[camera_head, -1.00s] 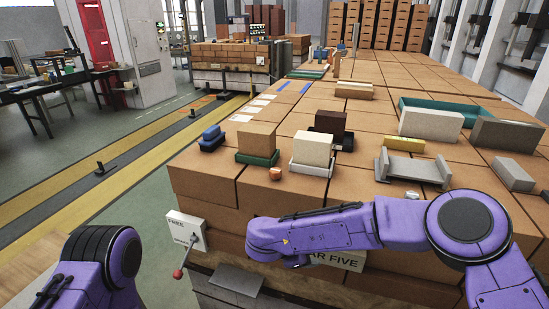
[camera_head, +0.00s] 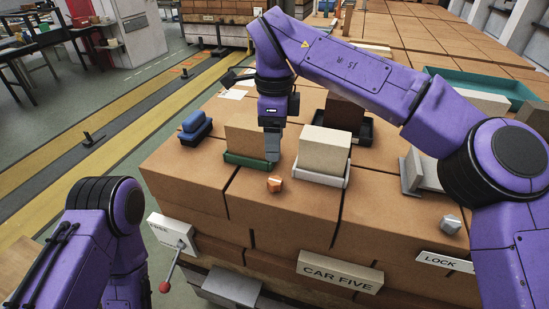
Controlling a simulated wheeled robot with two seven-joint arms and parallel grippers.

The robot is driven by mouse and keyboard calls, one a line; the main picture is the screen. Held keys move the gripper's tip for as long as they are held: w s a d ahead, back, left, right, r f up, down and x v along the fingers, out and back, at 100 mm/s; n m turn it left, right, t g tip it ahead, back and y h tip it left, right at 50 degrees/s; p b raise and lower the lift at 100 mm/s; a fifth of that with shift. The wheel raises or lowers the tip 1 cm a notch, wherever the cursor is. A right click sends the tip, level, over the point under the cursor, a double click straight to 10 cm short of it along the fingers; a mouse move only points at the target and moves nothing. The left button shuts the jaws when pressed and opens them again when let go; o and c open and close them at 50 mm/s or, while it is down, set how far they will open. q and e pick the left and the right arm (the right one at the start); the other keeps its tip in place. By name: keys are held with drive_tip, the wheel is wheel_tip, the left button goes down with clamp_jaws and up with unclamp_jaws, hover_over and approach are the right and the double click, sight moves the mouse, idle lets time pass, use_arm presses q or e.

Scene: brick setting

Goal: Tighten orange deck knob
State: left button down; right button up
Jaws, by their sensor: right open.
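The small orange deck knob (camera_head: 275,184) stands on the brick deck (camera_head: 290,216) near its front edge, in front of the gap between the green tray and the white tray. My right gripper (camera_head: 272,158) points down just behind and above the knob, apart from it as far as I can see. It is open and seems empty; its fingers overlap in this view. My left arm shows at the lower left, but its gripper is out of view.
A brown brick on a green tray (camera_head: 246,160) and a cream brick on a white tray (camera_head: 322,180) stand close by. A grey knob (camera_head: 450,224) is at right.

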sight(275, 180)
drive_tip(key=f, duration=0.3)
drive_tip(key=f+p, duration=0.1)
drive_tip(key=f, duration=0.6)
drive_tip(key=shift+s, duration=0.5)
drive_tip(key=shift+w, duration=0.1)
drive_tip(key=c, duration=1.1)
